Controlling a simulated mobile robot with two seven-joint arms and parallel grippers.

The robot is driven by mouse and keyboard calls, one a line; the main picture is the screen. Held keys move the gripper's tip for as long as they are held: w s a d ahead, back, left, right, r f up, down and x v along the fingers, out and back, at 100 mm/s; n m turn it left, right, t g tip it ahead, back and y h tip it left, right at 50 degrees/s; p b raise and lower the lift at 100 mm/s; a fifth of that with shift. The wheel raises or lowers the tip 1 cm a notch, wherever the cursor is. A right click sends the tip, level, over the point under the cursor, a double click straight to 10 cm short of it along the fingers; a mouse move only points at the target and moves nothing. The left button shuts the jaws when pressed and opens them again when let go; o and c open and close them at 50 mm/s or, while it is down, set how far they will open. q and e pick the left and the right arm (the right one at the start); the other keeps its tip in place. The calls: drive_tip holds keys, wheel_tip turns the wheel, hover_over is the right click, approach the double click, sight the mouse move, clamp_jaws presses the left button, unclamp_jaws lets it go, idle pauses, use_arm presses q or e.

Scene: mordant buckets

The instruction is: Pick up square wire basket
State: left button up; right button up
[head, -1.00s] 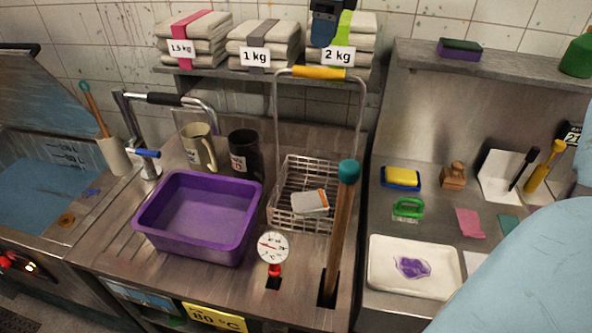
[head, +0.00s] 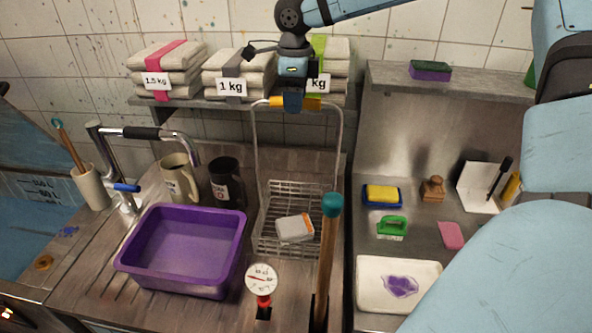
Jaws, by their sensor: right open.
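The square wire basket (head: 265,228) stands on the metal counter, with a grey and white block (head: 294,228) inside it. Its tall wire handle rises to a yellow grip (head: 312,102) in front of the shelf. The gripper hides part of the grip and part of the cloth stacks behind. My left gripper is out of view.
A purple tub (head: 180,285) stands left of the basket. A teal-topped wooden stick (head: 327,255) rises close at its front right, and a dial gauge (head: 261,279) stands in front. Two mugs (head: 226,183) are behind left. Folded cloths (head: 240,72) fill the shelf above.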

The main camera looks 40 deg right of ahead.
drive_tip(key=f, duration=0.3)
drive_tip(key=shift+w+d+f+p, duration=0.25)
drive_tip(key=shift+d+f+p, duration=0.05)
drive_tip(key=shift+p, duration=0.05)
drive_tip(key=shift+s, duration=0.1)
drive_tip(key=shift+a+r, duration=0.1)
drive_tip(key=shift+c, duration=0.2)
clamp_jaws()
